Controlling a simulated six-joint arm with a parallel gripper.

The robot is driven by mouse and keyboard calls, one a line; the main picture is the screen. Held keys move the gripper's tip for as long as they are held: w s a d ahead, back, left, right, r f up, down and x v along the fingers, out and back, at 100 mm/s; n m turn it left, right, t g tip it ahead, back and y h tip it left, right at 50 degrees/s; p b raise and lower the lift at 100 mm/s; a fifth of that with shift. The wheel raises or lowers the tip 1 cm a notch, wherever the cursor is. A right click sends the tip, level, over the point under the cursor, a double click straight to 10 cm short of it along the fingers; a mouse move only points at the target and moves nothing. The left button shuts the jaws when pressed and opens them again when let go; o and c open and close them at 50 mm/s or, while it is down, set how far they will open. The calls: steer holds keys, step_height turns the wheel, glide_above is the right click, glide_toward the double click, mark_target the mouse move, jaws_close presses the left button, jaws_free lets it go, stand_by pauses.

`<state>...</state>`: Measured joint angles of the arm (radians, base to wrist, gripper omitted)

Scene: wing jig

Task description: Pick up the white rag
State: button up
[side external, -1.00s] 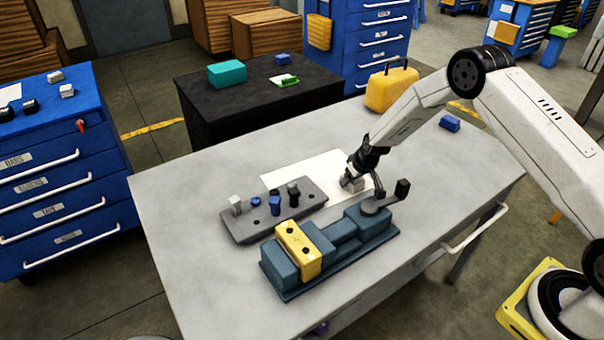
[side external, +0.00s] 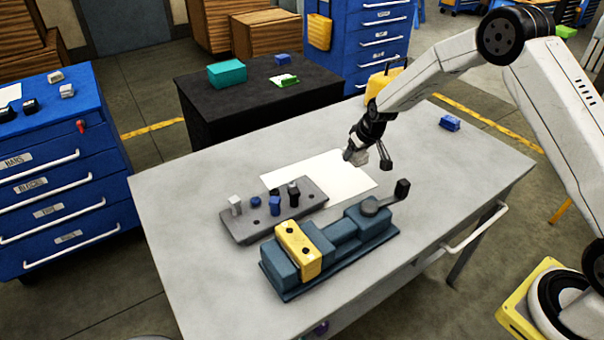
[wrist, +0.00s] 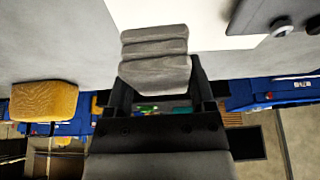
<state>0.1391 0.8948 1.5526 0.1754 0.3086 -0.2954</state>
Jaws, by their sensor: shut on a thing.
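My gripper (side external: 359,152) is shut on a small folded rag (side external: 357,158) and holds it above the far right part of a white sheet. In the wrist view the rag (wrist: 155,45) looks light grey, with stacked folds, and sits between the two fingers (wrist: 158,78). Its lower end is hidden by the gripper.
The white sheet (side external: 318,180) lies flat on the grey table (side external: 190,240). A grey block with several pegs (side external: 250,228) and a blue-grey vise (side external: 340,238) with a yellow part stand nearer. A yellow case (side external: 376,82) is partly behind my arm. A blue block (side external: 450,123) lies at right.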

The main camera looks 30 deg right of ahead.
steer(key=shift+r, duration=0.1)
stand_by(0.4)
steer(key=o, duration=0.6)
steer(key=c, duration=0.4)
steer(key=shift+c, duration=0.2)
steer(key=shift+a, duration=0.15)
steer(key=s+a+r+m+g, duration=0.3)
steer(key=a+m, duration=0.6)
steer(key=m, duration=0.3)
steer(key=s+a+r+m+g, duration=0.3)
steer(key=s+a+m, duration=0.2)
steer(key=a+m, duration=0.4)
steer(key=s+a+r+m+g, duration=0.3)
steer(key=s+a+m, duration=0.2)
steer(key=a+m, duration=0.5)
steer(key=m, duration=0.5)
